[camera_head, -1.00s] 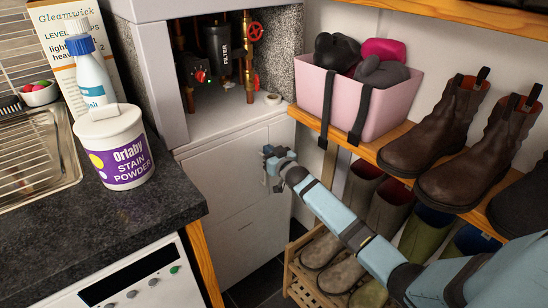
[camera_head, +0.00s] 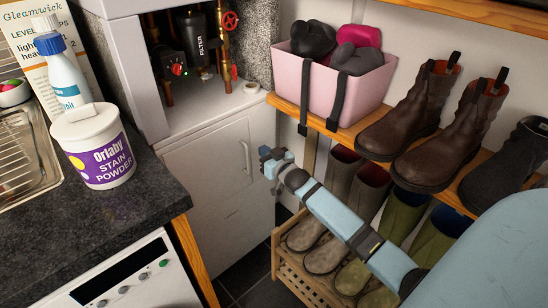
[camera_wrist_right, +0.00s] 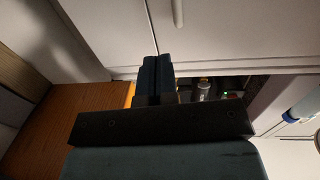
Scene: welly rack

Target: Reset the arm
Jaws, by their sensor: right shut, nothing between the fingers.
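My right arm comes in from the lower right in the head view. Its gripper (camera_head: 272,163) is in the air in front of the white cabinet (camera_head: 212,175), left of the welly rack. In the right wrist view the two dark fingers (camera_wrist_right: 156,76) lie side by side, closed, with nothing held. A cabinet door with a pale handle (camera_wrist_right: 177,12) shows beyond them. My left gripper is in neither view.
The wooden rack (camera_head: 440,182) on the right holds brown boots (camera_head: 410,115), a pink bin (camera_head: 330,88) and wellies (camera_head: 400,215) below. Dark floor (camera_head: 250,275) shows between.

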